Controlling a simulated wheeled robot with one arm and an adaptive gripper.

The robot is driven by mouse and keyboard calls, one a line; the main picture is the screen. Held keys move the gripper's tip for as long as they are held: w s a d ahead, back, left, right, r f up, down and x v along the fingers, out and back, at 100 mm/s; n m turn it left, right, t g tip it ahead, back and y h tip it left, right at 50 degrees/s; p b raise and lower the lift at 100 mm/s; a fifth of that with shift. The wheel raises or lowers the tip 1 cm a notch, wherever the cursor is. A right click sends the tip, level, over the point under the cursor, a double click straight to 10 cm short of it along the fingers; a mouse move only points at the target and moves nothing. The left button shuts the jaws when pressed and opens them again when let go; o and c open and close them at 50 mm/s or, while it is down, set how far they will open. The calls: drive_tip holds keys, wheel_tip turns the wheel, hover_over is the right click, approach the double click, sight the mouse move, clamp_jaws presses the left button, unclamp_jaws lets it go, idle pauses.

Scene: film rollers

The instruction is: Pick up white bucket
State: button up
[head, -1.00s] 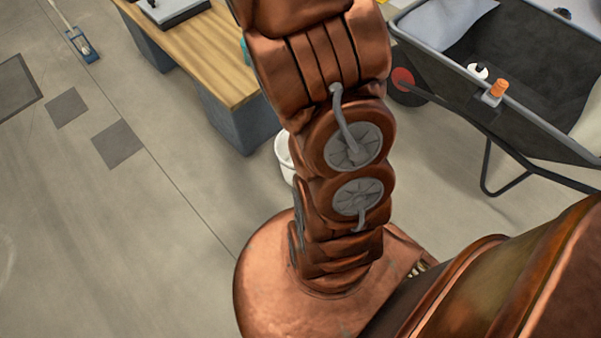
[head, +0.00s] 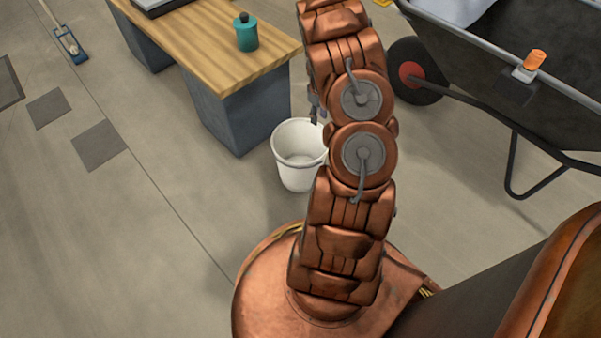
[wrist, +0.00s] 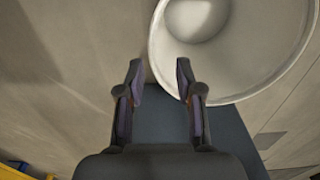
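The white bucket (head: 283,165) stands upright on the floor, in front of the wooden table's near leg. It appears empty, and my arm covers its right edge in the head view. In the wrist view its round white rim (wrist: 158,62) fills the upper right. My gripper (wrist: 158,75) is open with nothing between its fingers. The right fingertip overlaps the bucket's rim in that view; whether it touches cannot be told. In the head view my gripper (head: 315,110) is mostly hidden by my arm, at the bucket's upper right.
A wooden table (head: 205,45) with a dark leg block (head: 235,110) stands behind the bucket, with a teal bottle (head: 246,32) on it. A dark wheelbarrow (head: 470,50) with an orange-capped item (head: 535,60) stands at right. The left floor is mostly clear.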

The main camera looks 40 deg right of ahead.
sight(318, 130)
wheel_tip(318, 130, down, 4)
drive_tip(key=shift+d+r+b, duration=0.1)
drive_tip(key=shift+r+b, duration=0.15)
drive_tip(key=shift+b, duration=0.25)
drive_tip(key=shift+f+b, duration=1.5)
drive_tip(key=shift+f, duration=1.15)
drive_tip(key=shift+c, duration=0.4)
clamp_jaws()
